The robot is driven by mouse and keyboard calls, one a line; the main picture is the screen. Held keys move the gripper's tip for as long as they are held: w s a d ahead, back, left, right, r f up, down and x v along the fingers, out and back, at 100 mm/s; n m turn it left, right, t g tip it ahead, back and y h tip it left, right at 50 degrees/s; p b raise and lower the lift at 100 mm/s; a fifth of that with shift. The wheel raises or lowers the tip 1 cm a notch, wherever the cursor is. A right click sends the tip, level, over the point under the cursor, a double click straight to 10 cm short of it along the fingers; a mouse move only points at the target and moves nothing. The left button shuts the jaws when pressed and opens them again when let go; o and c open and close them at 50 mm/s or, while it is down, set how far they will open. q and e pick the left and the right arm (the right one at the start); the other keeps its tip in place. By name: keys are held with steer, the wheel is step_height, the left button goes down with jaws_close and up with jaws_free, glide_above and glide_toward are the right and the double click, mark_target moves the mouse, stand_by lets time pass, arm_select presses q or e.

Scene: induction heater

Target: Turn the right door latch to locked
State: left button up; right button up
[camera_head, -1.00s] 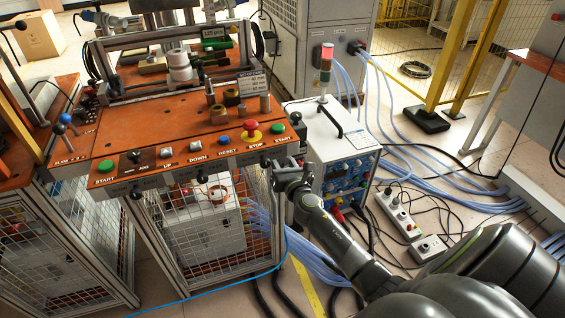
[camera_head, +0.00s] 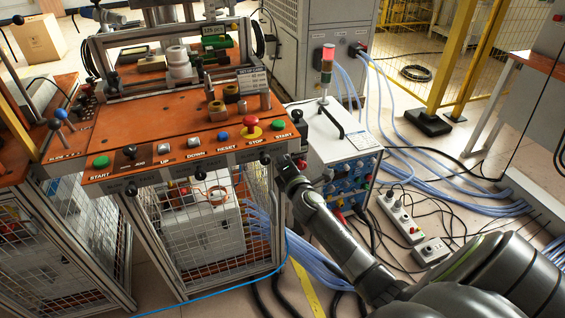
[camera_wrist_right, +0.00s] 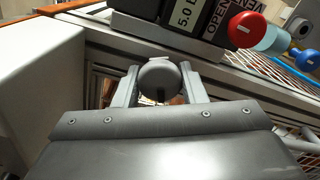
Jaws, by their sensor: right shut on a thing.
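My right gripper (camera_wrist_right: 160,88) is shut on a round grey latch knob (camera_wrist_right: 160,75), with one finger on each side of it in the right wrist view. The knob sits below the edge of the control bench. In the head view my right gripper (camera_head: 286,166) is at the bench's right front corner, and its fingertips and the knob are hard to make out there. How far the latch is turned cannot be told. My left gripper is not in view.
The orange control bench (camera_head: 140,135) carries push buttons and a red stop button (camera_head: 251,121). A dark gauge with a red knob (camera_wrist_right: 246,29) is close above my right gripper. A white power unit (camera_head: 328,142) stands right of the bench. Cables (camera_head: 440,185) cover the floor at right.

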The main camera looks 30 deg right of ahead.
steer(key=shift+f+m, duration=0.15)
steer(key=shift+m, duration=0.35)
steer(key=shift+m+b, duration=0.5)
steer(key=shift+m, duration=1.2)
steer(key=shift+b, duration=0.3)
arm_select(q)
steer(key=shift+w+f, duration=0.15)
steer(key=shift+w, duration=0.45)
arm_select(e)
steer(key=shift+m, duration=0.3)
steer(key=o, duration=0.6)
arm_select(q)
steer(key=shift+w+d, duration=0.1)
arm_select(e)
steer(key=shift+o, duration=0.2)
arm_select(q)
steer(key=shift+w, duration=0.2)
